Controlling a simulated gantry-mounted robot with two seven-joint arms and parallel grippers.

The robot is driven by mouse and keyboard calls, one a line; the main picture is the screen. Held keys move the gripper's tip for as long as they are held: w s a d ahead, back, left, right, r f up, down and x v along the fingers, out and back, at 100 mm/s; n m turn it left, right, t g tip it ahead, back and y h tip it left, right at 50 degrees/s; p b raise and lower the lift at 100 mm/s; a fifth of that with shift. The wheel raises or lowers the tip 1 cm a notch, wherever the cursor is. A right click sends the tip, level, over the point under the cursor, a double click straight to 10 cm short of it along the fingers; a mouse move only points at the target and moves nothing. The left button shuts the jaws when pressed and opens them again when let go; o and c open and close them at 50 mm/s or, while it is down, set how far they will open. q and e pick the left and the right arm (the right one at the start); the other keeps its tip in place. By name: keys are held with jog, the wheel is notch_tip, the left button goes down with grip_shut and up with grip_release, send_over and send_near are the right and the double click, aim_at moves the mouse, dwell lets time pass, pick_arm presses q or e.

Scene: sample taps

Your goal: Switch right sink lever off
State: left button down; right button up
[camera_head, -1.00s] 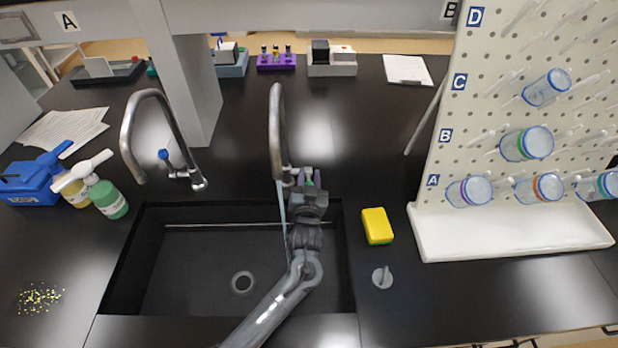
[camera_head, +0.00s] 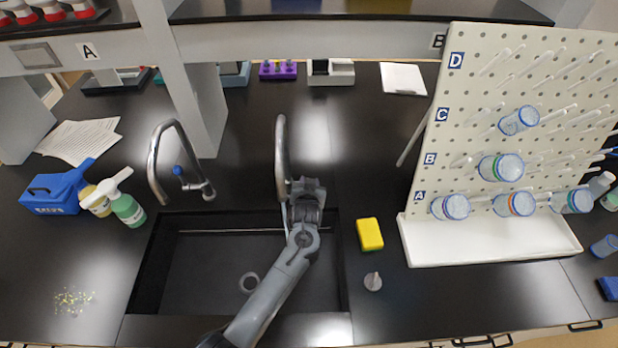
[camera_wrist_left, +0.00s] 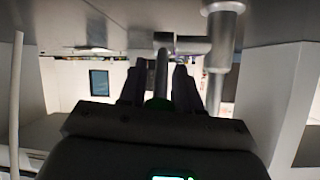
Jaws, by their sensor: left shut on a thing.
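The right sink tap (camera_head: 281,150) has a tall curved metal spout over the black sink (camera_head: 205,265). My left gripper (camera_head: 305,182) is at the base of this tap in the head view, where my wrist hides the lever and the fingertips. In the left wrist view, the right sink lever (camera_wrist_left: 161,68) is a short metal rod between the two dark fingers of my left gripper (camera_wrist_left: 159,78), which is shut on it. A side arm (camera_wrist_left: 186,46) joins the lever to the metal tap body (camera_wrist_left: 222,50). My right gripper is not in view.
A yellow sponge (camera_head: 370,234) and a small grey stopper (camera_head: 373,282) lie right of the sink. A pegboard with bottles (camera_head: 480,150) stands further right. Spray bottles (camera_head: 125,205) stand left.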

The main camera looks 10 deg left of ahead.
pick_arm(q)
jog(key=shift+w+r+g+p, duration=0.3)
jog(key=shift+g+p, duration=0.35)
jog(key=shift+g, duration=0.15)
jog(key=shift+f, duration=0.1)
jog(key=c, duration=0.9)
grip_release()
jog(key=shift+c, duration=0.2)
jog(key=shift+s+r, duration=0.25)
jog(key=shift+s, duration=0.05)
jog(key=p+v, duration=0.2)
jog(key=v, duration=0.8)
